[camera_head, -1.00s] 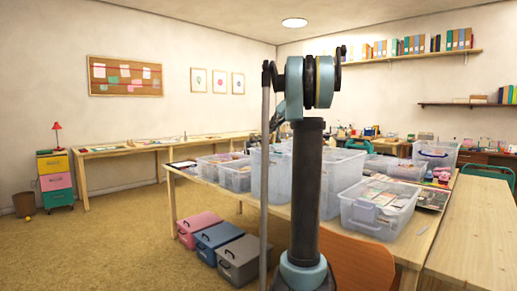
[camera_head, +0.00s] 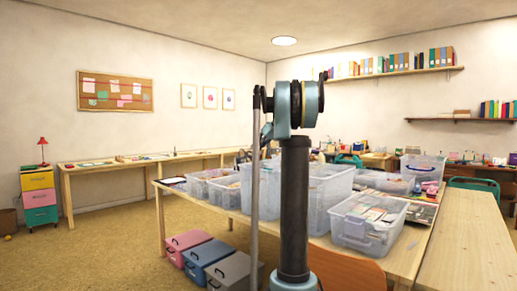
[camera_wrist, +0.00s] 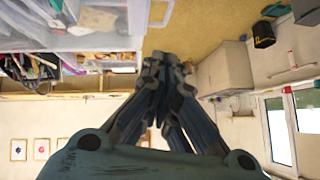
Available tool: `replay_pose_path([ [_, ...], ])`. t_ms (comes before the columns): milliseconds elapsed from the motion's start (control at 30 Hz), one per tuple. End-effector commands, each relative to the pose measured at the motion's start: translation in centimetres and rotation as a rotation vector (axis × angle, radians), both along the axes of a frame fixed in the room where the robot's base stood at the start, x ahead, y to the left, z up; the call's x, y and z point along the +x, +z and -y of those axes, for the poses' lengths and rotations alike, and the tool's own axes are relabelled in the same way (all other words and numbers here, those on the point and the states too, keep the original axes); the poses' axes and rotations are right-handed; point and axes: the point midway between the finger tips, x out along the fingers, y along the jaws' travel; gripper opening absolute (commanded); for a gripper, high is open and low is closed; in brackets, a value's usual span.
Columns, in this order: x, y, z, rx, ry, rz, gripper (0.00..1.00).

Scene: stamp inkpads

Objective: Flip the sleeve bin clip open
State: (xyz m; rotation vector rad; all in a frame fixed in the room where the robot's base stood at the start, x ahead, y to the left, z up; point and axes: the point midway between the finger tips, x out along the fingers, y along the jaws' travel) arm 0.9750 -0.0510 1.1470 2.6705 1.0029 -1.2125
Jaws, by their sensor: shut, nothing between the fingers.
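Several clear plastic bins stand on the wooden table (camera_head: 412,262). The front right clear bin (camera_head: 382,232) holds paper-like pieces and has a pale lavender clip (camera_head: 356,228) on its front; I cannot tell whether this is the sleeve bin or how its clip stands. My gripper (camera_wrist: 166,62) shows in the wrist view, shut and empty, with its fingertips together. A clear bin (camera_wrist: 75,42) lies to its upper left in that view, apart from the fingertips as far as I can see. My gripper is not clearly visible in the head view.
An orange chair (camera_head: 345,270) stands at the table's front edge. Pink (camera_head: 188,245), blue (camera_head: 208,253) and grey (camera_head: 236,270) lidded boxes sit on the floor left of it. A wooden bench top (camera_head: 465,255) is at the right.

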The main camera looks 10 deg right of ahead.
Motion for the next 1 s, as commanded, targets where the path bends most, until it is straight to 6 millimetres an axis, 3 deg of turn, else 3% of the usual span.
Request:
replay_pose_path([
  [300,2.7,-3.9,-3.1,-0.001,0.002,0.0,0.0],
  [533,2.1,-6.7,-3.4,-0.001,0.001,0.0,0.0],
  [1000,2.0,-7.5,-3.5,-0.001,0.0,-0.001,0.0],
])
